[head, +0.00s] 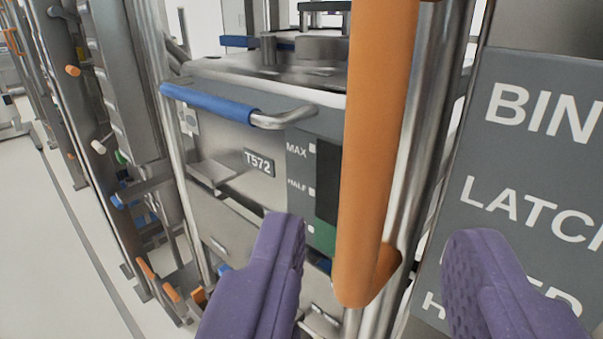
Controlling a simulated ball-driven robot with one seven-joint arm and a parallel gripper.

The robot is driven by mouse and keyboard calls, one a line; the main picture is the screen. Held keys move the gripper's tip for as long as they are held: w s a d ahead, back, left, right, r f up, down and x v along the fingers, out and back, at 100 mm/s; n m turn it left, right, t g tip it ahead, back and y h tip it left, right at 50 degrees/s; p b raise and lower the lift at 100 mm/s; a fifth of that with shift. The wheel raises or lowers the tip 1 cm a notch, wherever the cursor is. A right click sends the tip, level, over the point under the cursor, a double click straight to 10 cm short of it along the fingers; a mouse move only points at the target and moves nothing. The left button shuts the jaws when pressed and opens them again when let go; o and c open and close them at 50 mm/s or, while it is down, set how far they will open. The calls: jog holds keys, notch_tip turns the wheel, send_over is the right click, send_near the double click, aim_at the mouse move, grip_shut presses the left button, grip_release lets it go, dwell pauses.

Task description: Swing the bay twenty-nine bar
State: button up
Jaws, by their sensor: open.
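A thick orange bar (375,150) hangs close in front of me, upright and slightly tilted, beside a shiny metal post (432,120). Its rounded lower end bends back toward the post. My gripper (372,245) has two purple fingers, one on each side of the bar in the picture. The fingers are apart, with the bar's lower part showing between them. I cannot tell how deep the bar sits between them, and no contact shows. No bay number is readable on the bar.
A metal bin (225,160) marked T572, with a blue-sleeved handle (210,103), stands behind the bar. A grey sign (535,150) reading BIN and LATCH is at the right. More racks with orange-tipped levers (73,71) line the left. The pale floor (60,250) is clear at the lower left.

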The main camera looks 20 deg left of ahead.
aim_at(367, 188)
jog(key=x, duration=0.7)
jog(key=shift+b, duration=0.3)
jog(key=shift+s, duration=0.1)
jog(key=shift+c, duration=0.3)
grip_shut()
